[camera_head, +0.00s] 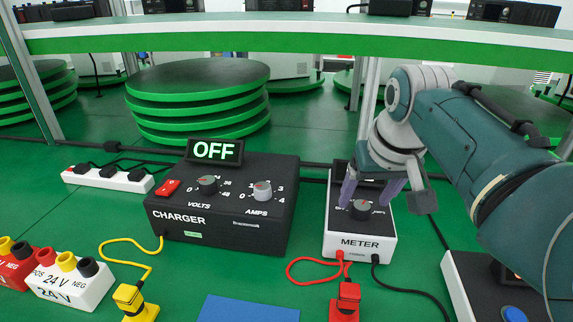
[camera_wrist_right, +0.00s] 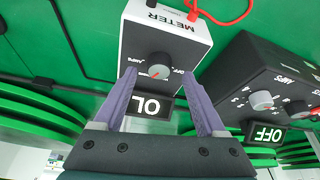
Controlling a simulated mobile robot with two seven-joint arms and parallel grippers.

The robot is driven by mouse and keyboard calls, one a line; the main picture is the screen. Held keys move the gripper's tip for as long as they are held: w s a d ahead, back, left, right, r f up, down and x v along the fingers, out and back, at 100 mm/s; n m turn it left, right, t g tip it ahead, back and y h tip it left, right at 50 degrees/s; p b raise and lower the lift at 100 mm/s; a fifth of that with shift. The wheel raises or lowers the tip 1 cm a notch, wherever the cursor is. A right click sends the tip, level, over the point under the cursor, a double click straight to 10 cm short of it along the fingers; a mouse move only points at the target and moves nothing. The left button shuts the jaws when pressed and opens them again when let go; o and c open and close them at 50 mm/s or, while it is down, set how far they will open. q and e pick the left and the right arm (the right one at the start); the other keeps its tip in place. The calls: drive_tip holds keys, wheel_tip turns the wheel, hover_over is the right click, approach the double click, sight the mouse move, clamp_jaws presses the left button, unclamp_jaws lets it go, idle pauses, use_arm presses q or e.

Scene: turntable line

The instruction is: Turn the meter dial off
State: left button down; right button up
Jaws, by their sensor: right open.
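The white meter box (camera_head: 360,246) with a black face stands right of the charger. Its round grey dial (camera_head: 361,209) is on the face, and in the right wrist view the dial (camera_wrist_right: 160,66) shows a red mark. The meter's lit display (camera_wrist_right: 150,106) shows in that view and seems to read OL. My right gripper (camera_head: 367,202) is open above the meter, with its purple fingers on either side of the dial. In the wrist view the fingertips (camera_wrist_right: 162,78) are apart, with clear gaps to the dial. My left gripper is not in view.
The black charger (camera_head: 220,217) with an OFF display (camera_head: 214,151) stands close left of the meter. Red (camera_head: 312,278) and black (camera_head: 410,290) leads run from the meter's front. A power strip (camera_head: 108,179) and battery blocks (camera_head: 70,282) are at left. A shelf (camera_head: 300,35) spans the back.

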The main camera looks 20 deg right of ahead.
drive_tip(key=shift+b+x, duration=0.3)
drive_tip(key=shift+x, duration=0.8)
clamp_jaws()
